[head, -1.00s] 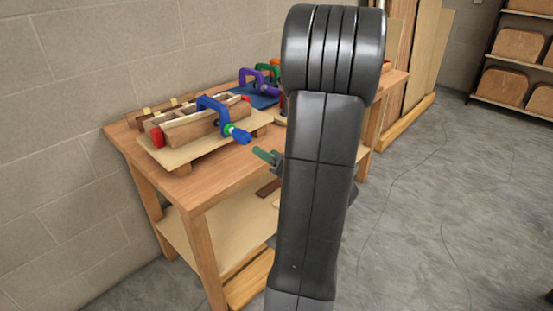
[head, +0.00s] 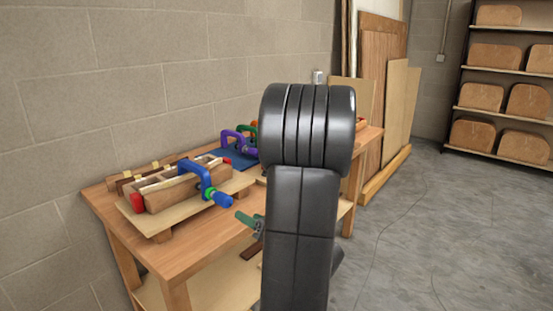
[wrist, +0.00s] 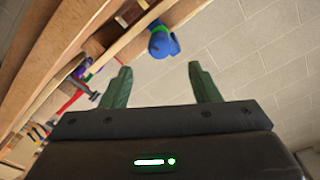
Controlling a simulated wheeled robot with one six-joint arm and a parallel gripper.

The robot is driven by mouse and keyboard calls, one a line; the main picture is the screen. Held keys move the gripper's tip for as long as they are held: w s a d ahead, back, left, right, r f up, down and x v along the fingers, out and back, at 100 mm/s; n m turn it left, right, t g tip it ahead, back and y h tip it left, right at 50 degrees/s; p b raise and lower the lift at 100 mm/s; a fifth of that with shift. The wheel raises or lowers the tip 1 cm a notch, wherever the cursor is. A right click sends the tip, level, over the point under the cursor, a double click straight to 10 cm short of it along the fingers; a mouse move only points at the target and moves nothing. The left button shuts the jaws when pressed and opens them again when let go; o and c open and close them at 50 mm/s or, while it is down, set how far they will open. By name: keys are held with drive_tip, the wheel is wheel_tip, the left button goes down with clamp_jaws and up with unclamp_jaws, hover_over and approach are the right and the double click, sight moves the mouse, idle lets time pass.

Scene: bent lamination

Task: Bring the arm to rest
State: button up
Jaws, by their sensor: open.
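My arm (head: 300,200) stands upright in the middle of the head view and hides part of the workbench. My gripper shows in the wrist view (wrist: 160,88) with its two green fingers apart and nothing between them. The wooden workbench (head: 205,245) stands at left. A blue clamp (head: 200,178) sits across a wooden form on a board on it, and its blue handle also shows in the wrist view (wrist: 163,42).
Purple and green clamps (head: 236,140) lie on a blue mat (head: 232,158) farther back on the bench. Tall panels (head: 383,80) lean on the wall behind. A shelf (head: 505,105) with curved wooden pieces stands at right. The concrete floor (head: 420,230) at right is clear.

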sight(229, 204)
drive_tip(key=x, duration=1.2)
drive_tip(key=shift+d, duration=0.1)
drive_tip(key=v, duration=1.4)
drive_tip(key=shift+n, duration=0.3)
drive_tip(key=x, duration=1.4)
drive_tip(key=shift+w+f, duration=0.1)
drive_tip(key=shift+f, duration=0.05)
drive_tip(key=shift+n+b, duration=0.95)
drive_tip(key=shift+n, duration=0.05)
drive_tip(key=n+b, duration=0.3)
drive_tip(key=n, duration=0.2)
drive_tip(key=shift+b, duration=0.35)
drive_tip(key=n+b, duration=0.3)
drive_tip(key=n, duration=0.1)
drive_tip(key=shift+n+b, duration=1.25)
drive_tip(key=shift+n, duration=0.05)
drive_tip(key=shift+r, duration=0.25)
